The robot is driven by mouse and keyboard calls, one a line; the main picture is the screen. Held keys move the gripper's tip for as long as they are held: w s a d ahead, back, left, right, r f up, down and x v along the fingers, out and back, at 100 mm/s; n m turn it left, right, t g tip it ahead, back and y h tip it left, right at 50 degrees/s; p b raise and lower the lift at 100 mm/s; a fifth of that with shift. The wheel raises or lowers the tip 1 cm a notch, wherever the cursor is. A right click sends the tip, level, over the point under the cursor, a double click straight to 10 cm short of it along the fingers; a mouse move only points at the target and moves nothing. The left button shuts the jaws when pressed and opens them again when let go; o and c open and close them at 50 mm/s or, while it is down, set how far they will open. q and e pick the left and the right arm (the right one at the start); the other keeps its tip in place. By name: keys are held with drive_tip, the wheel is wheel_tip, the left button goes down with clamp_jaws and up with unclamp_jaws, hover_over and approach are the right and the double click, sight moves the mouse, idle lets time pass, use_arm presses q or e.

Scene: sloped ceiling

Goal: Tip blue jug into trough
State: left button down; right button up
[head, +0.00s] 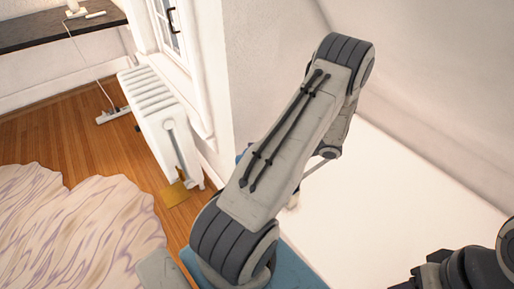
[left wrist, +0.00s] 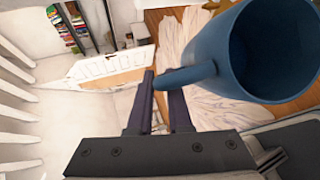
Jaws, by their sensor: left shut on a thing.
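The blue jug (left wrist: 215,58) fills the upper right of the left wrist view, with its round open mouth showing and its inside dark and shaded. Its handle reaches to the fingertips of my left gripper (left wrist: 163,90), which is shut on it. In the head view my left arm covers the gripper and nearly all of the jug; only a small blue patch (head: 241,154) shows beside the arm, and I cannot tell if it is the jug. I cannot make out a trough in either view. My right gripper is not in view; only part of that arm shows at lower right.
A white tabletop (head: 375,215) lies behind my left arm, its visible part bare. A flat blue surface (head: 298,268) shows below the arm. A white radiator (head: 160,120) stands by the window, and a pale rug (head: 75,230) lies on the wooden floor.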

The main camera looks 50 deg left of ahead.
use_arm(q)
drive_tip(key=shift+w+d+r, duration=0.15)
drive_tip(key=shift+w+r, duration=0.05)
drive_tip(key=shift+r, duration=0.1)
drive_tip(key=shift+p, duration=0.3)
